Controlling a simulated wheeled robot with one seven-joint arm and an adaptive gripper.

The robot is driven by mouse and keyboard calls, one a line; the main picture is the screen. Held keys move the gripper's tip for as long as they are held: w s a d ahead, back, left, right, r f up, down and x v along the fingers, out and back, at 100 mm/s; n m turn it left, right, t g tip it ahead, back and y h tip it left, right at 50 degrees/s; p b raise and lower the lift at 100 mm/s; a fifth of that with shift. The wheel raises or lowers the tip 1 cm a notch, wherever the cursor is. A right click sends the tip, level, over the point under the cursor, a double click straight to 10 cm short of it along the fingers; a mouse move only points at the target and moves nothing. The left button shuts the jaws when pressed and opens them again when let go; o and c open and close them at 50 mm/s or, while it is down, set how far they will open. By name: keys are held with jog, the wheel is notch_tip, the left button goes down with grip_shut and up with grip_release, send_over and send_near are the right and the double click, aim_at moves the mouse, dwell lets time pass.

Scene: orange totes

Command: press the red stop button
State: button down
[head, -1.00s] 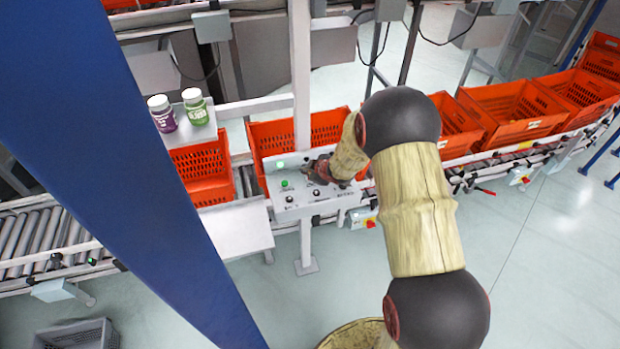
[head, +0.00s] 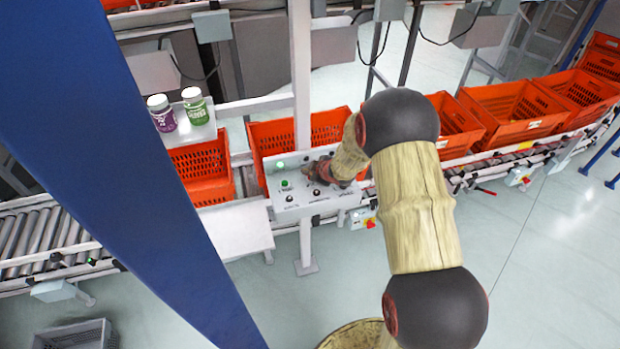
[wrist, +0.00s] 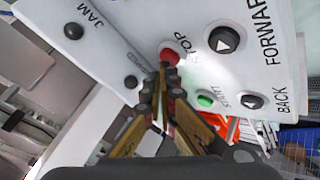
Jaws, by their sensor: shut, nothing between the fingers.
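The red stop button (wrist: 170,56) sits on a pale grey control panel (wrist: 190,20), beside the "STOP" lettering in the wrist view. My gripper (wrist: 164,72) is shut and empty, its fingertips together at the button's lower edge in the picture. I cannot tell whether they touch it or press it. In the head view my gripper (head: 312,171) is low over the control panel (head: 290,208), and the red button is hidden behind it.
Orange totes (head: 515,112) line the conveyor. Two jars (head: 195,107) stand on a shelf left of the panel.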

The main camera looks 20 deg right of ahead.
jog(key=shift+f+b, duration=0.3)
jog(key=shift+f, duration=0.15)
dwell(0.4)
jog(key=shift+r, duration=0.1)
jog(key=shift+r+p, duration=0.8)
jog(key=shift+r, duration=0.05)
notch_tip(320, 180, up, 5)
jog(key=p, duration=0.4)
jog(key=shift+p, duration=0.3)
dwell(0.5)
